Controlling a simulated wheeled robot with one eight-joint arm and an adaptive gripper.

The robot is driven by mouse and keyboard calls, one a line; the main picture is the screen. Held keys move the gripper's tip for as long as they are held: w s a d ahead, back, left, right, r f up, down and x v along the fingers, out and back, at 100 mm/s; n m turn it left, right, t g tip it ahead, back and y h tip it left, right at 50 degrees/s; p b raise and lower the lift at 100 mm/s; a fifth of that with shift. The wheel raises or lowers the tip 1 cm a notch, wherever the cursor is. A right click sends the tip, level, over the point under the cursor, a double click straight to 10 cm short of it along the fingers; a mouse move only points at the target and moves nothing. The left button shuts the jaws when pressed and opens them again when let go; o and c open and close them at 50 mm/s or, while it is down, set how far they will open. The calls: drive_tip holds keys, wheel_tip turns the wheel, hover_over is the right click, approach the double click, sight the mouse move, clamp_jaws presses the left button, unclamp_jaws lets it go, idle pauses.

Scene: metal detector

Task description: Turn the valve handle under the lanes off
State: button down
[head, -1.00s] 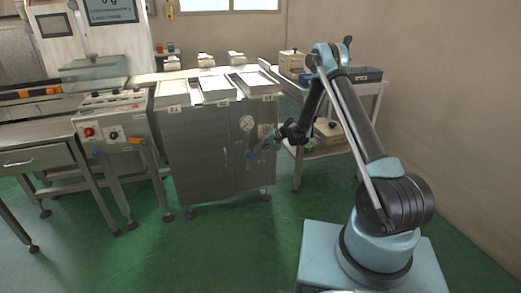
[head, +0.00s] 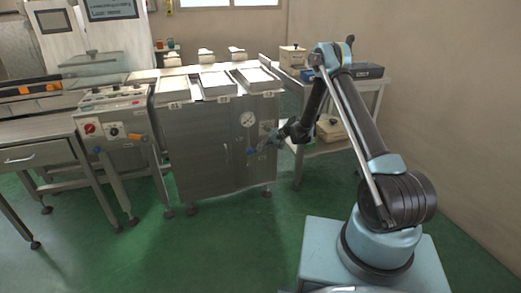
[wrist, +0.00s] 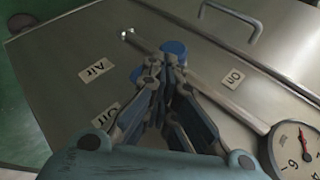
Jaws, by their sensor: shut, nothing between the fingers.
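The valve handle, with a blue end (wrist: 173,47), sits on the steel cabinet front under the lanes. In the wrist view it is just beyond my fingertips, and my gripper (wrist: 165,76) hides part of it. In the head view a small blue part (head: 252,151) shows below the gauge. My gripper (head: 272,140) is there to the right of it, shut and with nothing held. Whether the fingertips touch the handle I cannot tell. An "On" label (wrist: 233,78) lies right of the fingers; a partly covered label, seemingly "Off" (wrist: 103,115), lies left.
A round gauge (head: 247,119) is on the cabinet (head: 205,150) above the handle. A pipe (wrist: 225,95) runs to it. An "Air" label (wrist: 97,69) is on the left. A side table (head: 368,90) with boxes stands close right of my gripper. Green floor (head: 230,235) in front is clear.

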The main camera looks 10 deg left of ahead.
drive_tip(key=shift+r, duration=0.55)
drive_tip(key=v, duration=1.1)
drive_tip(key=shift+w+r, duration=0.2)
drive_tip(key=shift+w, duration=0.15)
drive_tip(key=shift+d, duration=0.2)
